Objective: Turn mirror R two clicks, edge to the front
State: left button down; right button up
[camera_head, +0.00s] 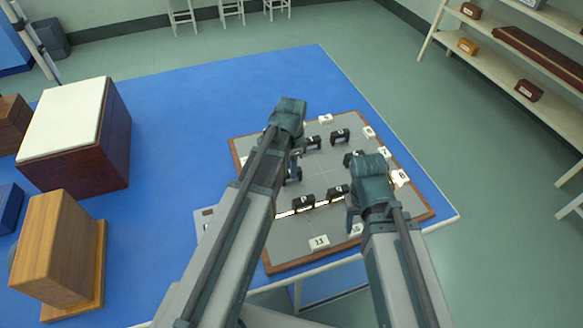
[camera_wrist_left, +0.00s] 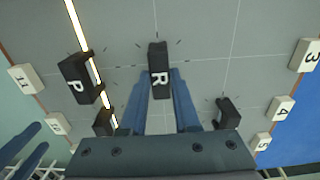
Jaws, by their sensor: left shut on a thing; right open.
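Mirror R (camera_wrist_left: 158,52) is a black block with a white R on top, standing on the grey tiled board in the left wrist view. Short dark tick marks lie around it. The two blue fingers of my left gripper (camera_wrist_left: 159,88) are on its left and right sides, shut on it. In the head view my left gripper (camera_head: 292,170) reaches down over the board (camera_head: 278,240), and its wrist and fingers hide mirror R. My right gripper (camera_head: 353,215) is open and empty near the board's right front part; its fingers are partly hidden by its own wrist.
Block P (camera_wrist_left: 76,80) stands left of R, beside a bright light strip (camera_wrist_left: 82,35). Other black blocks, such as one at the back (camera_head: 340,135), share the board. White number tags, such as 11 (camera_head: 319,242), line its edges.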

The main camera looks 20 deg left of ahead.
pick_arm(q)
jog(key=shift+n, duration=0.4)
jog(key=n, duration=1.3)
jog(key=shift+n, duration=1.9)
jog(key=c, duration=0.6)
grip_release()
jog(key=shift+c, duration=0.2)
